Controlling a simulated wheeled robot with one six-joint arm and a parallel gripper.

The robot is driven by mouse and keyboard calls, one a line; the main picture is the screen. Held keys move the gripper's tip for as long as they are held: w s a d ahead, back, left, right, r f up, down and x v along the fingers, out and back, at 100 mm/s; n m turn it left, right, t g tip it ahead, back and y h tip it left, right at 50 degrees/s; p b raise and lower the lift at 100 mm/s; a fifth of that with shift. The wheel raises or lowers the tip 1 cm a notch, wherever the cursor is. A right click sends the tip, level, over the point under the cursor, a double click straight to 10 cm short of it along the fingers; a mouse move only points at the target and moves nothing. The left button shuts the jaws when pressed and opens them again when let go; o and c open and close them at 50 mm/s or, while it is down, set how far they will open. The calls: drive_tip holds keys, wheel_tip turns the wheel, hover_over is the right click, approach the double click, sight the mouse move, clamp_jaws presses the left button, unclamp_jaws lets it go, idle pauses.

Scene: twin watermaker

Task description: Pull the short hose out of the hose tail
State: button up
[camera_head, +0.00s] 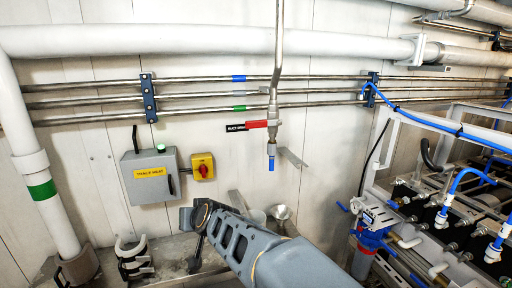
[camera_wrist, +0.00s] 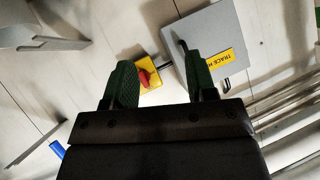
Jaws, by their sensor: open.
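The short blue hose (camera_head: 271,163) hangs at the lower end of the hose tail (camera_head: 271,149), below a valve with a red handle (camera_head: 262,124) on a vertical pipe. A blue piece, likely the same hose (camera_wrist: 57,149), shows at the lower left of the wrist view, outside the jaws. My gripper (camera_wrist: 160,70) is open, with two green-padded fingers apart and nothing between them. In the head view my arm reaches up from the bottom, and its end is below and left of the hose, apart from it. The fingers are hard to make out there.
A grey trace heat box (camera_head: 152,176) and a yellow switch with a red knob (camera_head: 203,167) are on the wall left of the hose. A metal bracket (camera_head: 292,157) sits close on its right. A funnel (camera_head: 280,213) stands below. Pump equipment fills the right.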

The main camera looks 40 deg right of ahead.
drive_tip(key=shift+o, duration=0.6)
drive_tip(key=w+d+r+m+t+h, duration=0.1)
drive_tip(key=w+d+r+t+h, duration=0.1)
drive_tip(key=d+r+h, duration=0.1)
wheel_tip(320, 180, up, 2)
drive_tip(key=shift+w+d+r+m, duration=0.15)
drive_tip(key=shift+w+d+m, duration=0.25)
drive_tip(key=shift+d, duration=0.3)
drive_tip(key=d+r+m+h, duration=0.1)
drive_tip(key=d+h, duration=0.1)
drive_tip(key=d+r+m+h, duration=0.1)
drive_tip(key=d+r+h, duration=0.1)
drive_tip(key=d, duration=0.1)
drive_tip(key=d+r+m+h, duration=0.1)
drive_tip(key=d+r+h, duration=0.1)
drive_tip(key=shift+s+d+r+m+p, duration=0.15)
drive_tip(key=shift+r+m+p, duration=0.05)
drive_tip(key=shift+m+p, duration=0.2)
wheel_tip(320, 180, up, 3)
drive_tip(key=m+g+h+p, duration=0.2)
drive_tip(key=m+g+h, duration=0.2)
drive_tip(key=g+h, duration=0.25)
hover_over(271, 161)
drive_tip(key=x, duration=0.3)
drive_tip(key=shift+r+h, duration=0.2)
drive_tip(key=shift+h, duration=0.15)
clamp_jaws()
drive_tip(key=shift+f+b, duration=1.9)
drive_tip(key=shift+f, duration=0.8)
